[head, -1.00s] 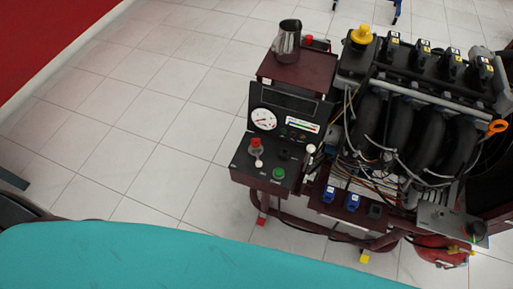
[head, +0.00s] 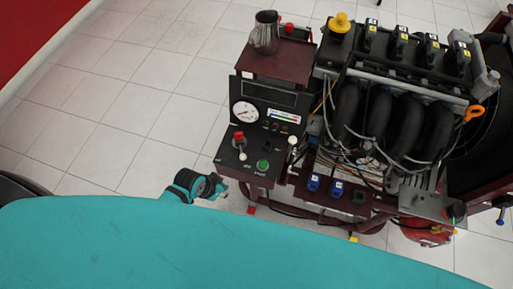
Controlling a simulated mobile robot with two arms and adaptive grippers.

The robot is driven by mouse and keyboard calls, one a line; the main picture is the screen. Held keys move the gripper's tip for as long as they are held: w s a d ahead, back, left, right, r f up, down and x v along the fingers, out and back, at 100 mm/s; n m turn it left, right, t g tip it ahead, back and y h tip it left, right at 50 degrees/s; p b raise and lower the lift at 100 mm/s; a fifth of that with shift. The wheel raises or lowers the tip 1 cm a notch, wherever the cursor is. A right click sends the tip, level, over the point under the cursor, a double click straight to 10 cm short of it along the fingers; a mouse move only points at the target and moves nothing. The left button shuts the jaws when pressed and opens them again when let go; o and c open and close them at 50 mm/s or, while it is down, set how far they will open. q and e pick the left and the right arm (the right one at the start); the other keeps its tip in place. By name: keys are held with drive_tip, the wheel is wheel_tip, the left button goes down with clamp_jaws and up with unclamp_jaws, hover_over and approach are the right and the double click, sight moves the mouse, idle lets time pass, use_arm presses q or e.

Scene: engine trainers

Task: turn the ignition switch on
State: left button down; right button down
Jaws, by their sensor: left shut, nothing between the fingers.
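The engine trainer's control panel (head: 231,160) is a dark sloped box left of the engine. It carries a red button (head: 239,136), a small light-coloured knob or key (head: 243,156) just below it, and a green button (head: 263,165). I cannot tell for sure which of these is the ignition switch, or its position. My left gripper (head: 218,187), teal and black, is at the lower left of the panel, apart from it. It is shut and empty. My right gripper is not in view.
A gauge panel (head: 245,112) rises behind the controls, with a metal jug (head: 265,33) on the shelf above. The engine (head: 385,110) with loose wires stands to the right. Tiled floor to the left is clear. My teal body covers the bottom.

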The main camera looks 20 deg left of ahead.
use_arm(q)
wheel_tip(320, 180, up, 6)
drive_tip(key=w+d+m+h, duration=0.1)
drive_tip(key=w+d, duration=0.1)
drive_tip(key=d, duration=0.1)
wheel_tip(320, 180, up, 10)
drive_tip(key=m+h+p, duration=0.1)
drive_tip(key=m+h, duration=0.3)
drive_tip(key=m, duration=0.3)
hover_over(240, 146)
drive_tip(key=s+d, duration=0.2)
drive_tip(key=s, duration=0.2)
drive_tip(key=shift+d+r, duration=0.1)
drive_tip(key=shift+r, duration=0.1)
drive_tip(key=x, duration=1)
drive_tip(key=shift+p, duration=0.35)
drive_tip(key=a, duration=0.1)
drive_tip(key=s+a+p, duration=0.1)
drive_tip(key=a, duration=0.1)
drive_tip(key=shift+s+f, duration=0.1)
drive_tip(key=shift+s, duration=0.05)
drive_tip(key=shift+s+a, duration=0.15)
drive_tip(key=shift+a, duration=0.25)
drive_tip(key=shift+f, duration=0.1)
